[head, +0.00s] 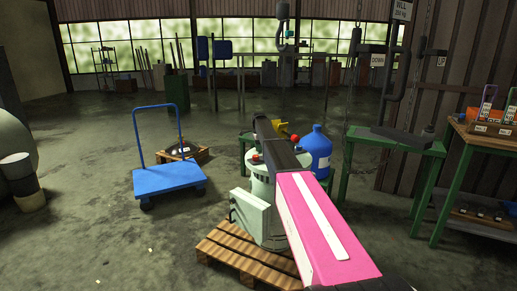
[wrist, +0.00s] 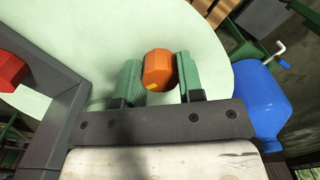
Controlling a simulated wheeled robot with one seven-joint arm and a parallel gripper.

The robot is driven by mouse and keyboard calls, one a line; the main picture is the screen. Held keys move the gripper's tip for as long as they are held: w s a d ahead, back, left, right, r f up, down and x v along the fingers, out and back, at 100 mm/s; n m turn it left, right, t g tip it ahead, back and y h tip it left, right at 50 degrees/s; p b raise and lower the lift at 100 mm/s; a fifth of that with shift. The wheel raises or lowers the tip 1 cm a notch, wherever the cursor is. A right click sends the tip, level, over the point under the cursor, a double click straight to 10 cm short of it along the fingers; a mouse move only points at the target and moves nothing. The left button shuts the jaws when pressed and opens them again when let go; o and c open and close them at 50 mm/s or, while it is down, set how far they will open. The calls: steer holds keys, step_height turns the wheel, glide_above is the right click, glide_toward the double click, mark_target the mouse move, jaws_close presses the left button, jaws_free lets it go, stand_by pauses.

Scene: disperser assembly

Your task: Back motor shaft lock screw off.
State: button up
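An orange hex-headed screw (wrist: 158,69) with a small yellow mark stands on the pale green round top (wrist: 90,35) in the wrist view. The green fingers of my gripper (wrist: 160,77) lie on either side of it and appear to touch it, so my gripper looks shut on it. A red hex-shaped piece (wrist: 10,71) is at the left edge, beside a dark grey bracket. In the head view, the pale green machine (head: 262,205) stands on a wooden pallet (head: 228,245). My arm hides much of its top and my gripper.
A blue bottle (head: 318,150) stands just behind the machine. Green tables (head: 395,142) and a wooden-topped bench (head: 480,135) stand at the right. A hoist hook and chains hang above.

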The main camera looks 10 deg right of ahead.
steer(key=shift+n, duration=0.3)
steer(key=n, duration=0.8)
steer(key=shift+n, duration=0.4)
steer(key=n, duration=0.4)
steer(key=shift+n, duration=2.7)
steer(key=o, duration=0.9)
